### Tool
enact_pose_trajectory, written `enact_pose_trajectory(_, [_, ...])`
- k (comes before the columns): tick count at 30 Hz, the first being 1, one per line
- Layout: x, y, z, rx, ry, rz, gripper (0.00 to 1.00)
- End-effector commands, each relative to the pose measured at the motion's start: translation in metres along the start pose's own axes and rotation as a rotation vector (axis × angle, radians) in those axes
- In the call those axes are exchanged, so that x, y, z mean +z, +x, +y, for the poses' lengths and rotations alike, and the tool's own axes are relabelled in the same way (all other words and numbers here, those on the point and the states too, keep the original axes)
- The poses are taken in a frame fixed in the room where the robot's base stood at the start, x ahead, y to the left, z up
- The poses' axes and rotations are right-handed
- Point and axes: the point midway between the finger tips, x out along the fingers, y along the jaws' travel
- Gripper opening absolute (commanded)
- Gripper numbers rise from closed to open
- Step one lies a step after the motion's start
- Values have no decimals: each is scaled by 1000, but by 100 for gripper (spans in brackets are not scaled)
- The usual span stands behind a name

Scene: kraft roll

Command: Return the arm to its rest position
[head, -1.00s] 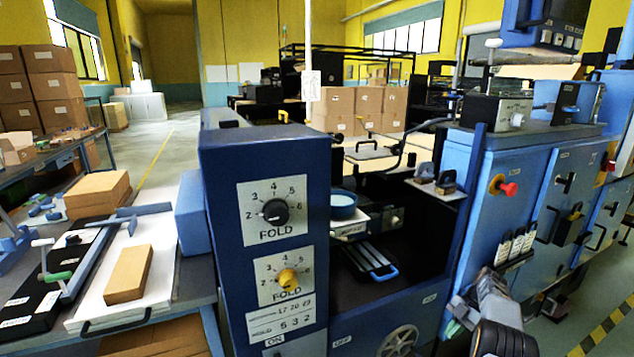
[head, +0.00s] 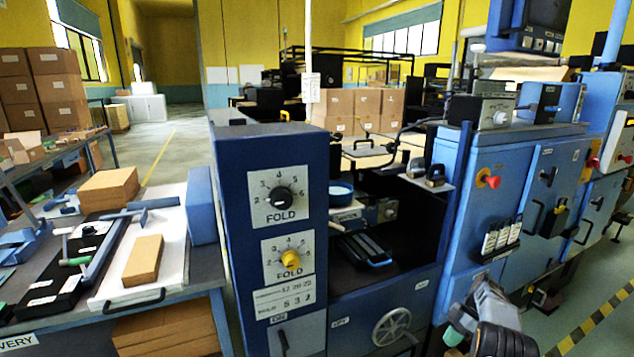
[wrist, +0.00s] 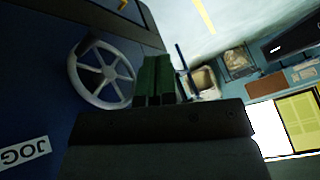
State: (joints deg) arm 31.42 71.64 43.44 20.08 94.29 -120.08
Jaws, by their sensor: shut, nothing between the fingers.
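My arm (head: 494,318) shows at the lower right of the head view, in front of the blue machine. My gripper (head: 453,337) is at the arm's left end, partly hidden at the bottom of that view. In the wrist view my gripper (wrist: 154,80) shows as two green fingers close together, shut with nothing between them. A grey handwheel (wrist: 101,73) appears just left of the fingers; I cannot tell the gap between them. The same handwheel (head: 391,327) is on the machine's lower front in the head view.
The blue fold panel (head: 265,150) stands left of the arm, with a black knob (head: 280,197) and a yellow knob (head: 291,258). Blue cabinets (head: 505,190) stand on the right. A delivery table (head: 100,318) holds boards and tools.

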Motion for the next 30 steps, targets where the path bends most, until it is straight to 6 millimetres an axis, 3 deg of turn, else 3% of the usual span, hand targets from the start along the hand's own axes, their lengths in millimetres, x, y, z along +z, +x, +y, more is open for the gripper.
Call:
enact_pose_trajectory(5, [12,23,-10,-12,332,-28,0])
enact_pose_trajectory(9, [-5,17,-28,19,688,-95,0])
enact_pose_trajectory(11, [-25,6,-40,56,861,-135,0])
enact_pose_trajectory(18, [-130,-44,-115,304,1386,-230,0])
enact_pose_trajectory(24, [-211,-73,-192,524,1580,-199,0])
enact_pose_trajectory(30, [-272,-88,-270,687,1583,-127,0])
